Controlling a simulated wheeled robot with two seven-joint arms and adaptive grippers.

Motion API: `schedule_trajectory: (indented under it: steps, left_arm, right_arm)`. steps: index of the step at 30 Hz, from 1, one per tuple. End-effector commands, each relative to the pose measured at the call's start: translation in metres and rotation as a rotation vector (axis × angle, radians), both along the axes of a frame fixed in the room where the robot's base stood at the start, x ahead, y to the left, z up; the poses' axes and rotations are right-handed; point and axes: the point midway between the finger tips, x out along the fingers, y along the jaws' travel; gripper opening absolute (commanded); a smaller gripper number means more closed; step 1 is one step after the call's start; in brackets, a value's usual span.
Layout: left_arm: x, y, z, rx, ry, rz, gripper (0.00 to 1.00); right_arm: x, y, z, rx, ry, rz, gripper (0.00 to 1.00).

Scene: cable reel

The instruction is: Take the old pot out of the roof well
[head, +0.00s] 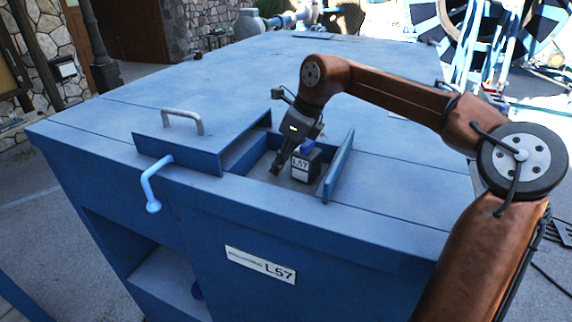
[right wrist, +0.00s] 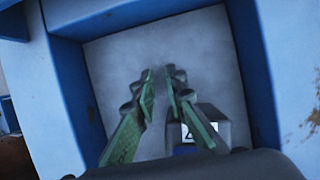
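In the right wrist view the pot (right wrist: 207,122) is at the lower right, partly hidden by a finger. My right gripper (head: 276,170) reaches down into the well, just left of the pot in the head view. In the wrist view its green-padded fingers (right wrist: 161,88) stand a narrow gap apart, with nothing between them. The pot is beside the fingers; contact cannot be told. My left gripper is not in view.
A raised blue panel with a grey handle (head: 183,121) lies left of the well. An upright blue flap (head: 339,166) borders its right side. A light blue hooked bar (head: 154,186) sticks out at the front edge. The rear roof (head: 230,75) is mostly clear.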

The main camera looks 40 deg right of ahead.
Motion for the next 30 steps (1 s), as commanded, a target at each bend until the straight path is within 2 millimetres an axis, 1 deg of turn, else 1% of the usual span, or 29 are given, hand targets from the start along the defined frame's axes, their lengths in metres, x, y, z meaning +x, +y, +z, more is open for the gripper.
schedule_trajectory:
  steps: [1, 2, 21, 22, 30]
  left_arm:
    - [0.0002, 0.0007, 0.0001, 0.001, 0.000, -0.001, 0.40]
    - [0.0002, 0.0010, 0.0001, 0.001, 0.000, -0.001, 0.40]
    - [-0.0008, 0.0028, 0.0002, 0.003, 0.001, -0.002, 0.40]
    - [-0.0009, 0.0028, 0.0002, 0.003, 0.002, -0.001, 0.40]
    - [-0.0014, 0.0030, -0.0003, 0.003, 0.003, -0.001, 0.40]
  right_arm:
    - [0.0001, 0.0000, 0.0000, 0.000, 0.000, 0.000, 0.16]
    - [0.0001, 0.0000, 0.0000, 0.000, 0.000, 0.000, 0.18]
    - [0.0000, 0.0000, 0.0001, 0.000, 0.000, 0.000, 0.62]
    - [0.0000, 0.0000, 0.0001, 0.000, 0.000, 0.000, 0.64]
    - [-0.0001, -0.0002, 0.0009, 0.000, -0.001, 0.000, 0.64]
